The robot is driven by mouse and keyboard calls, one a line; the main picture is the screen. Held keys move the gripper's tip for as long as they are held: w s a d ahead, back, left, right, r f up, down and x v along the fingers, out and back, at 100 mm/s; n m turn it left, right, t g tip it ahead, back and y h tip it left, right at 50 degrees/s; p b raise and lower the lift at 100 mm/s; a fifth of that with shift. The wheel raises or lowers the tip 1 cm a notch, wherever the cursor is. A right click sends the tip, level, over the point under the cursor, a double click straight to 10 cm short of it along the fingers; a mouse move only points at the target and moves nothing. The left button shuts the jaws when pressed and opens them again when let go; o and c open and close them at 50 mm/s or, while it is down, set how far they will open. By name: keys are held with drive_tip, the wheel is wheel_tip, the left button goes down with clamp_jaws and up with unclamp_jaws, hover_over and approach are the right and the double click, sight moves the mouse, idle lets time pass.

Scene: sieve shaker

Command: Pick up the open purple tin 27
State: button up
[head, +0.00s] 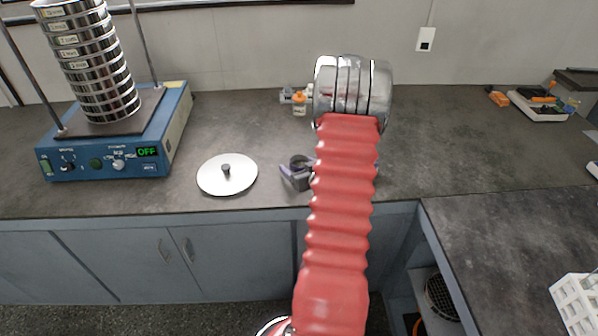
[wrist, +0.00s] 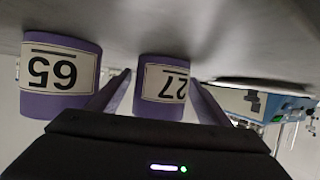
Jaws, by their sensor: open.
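The purple tin 27 (wrist: 163,108) shows upside down in the wrist view, its white label facing the camera. It stands between the two spread fingers of my gripper (wrist: 160,78), one finger on each side; I cannot tell whether either touches it. In the head view a small dark-mouthed purple tin (head: 301,161) shows at the left edge of my red arm, beside a gripper finger, and the arm hides the rest. A second purple tin, labelled 65 (wrist: 62,78), stands beside tin 27 in the wrist view, outside the fingers.
The blue sieve shaker (head: 115,140) carries a sieve stack (head: 88,60) at the left. Small orange-capped bottles (head: 299,103) stand behind. A balance (head: 540,105) is at the far right.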

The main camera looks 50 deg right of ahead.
drive_tip(key=shift+x, duration=1.15)
drive_tip(key=shift+c, duration=0.7)
drive_tip(key=c, duration=1.1)
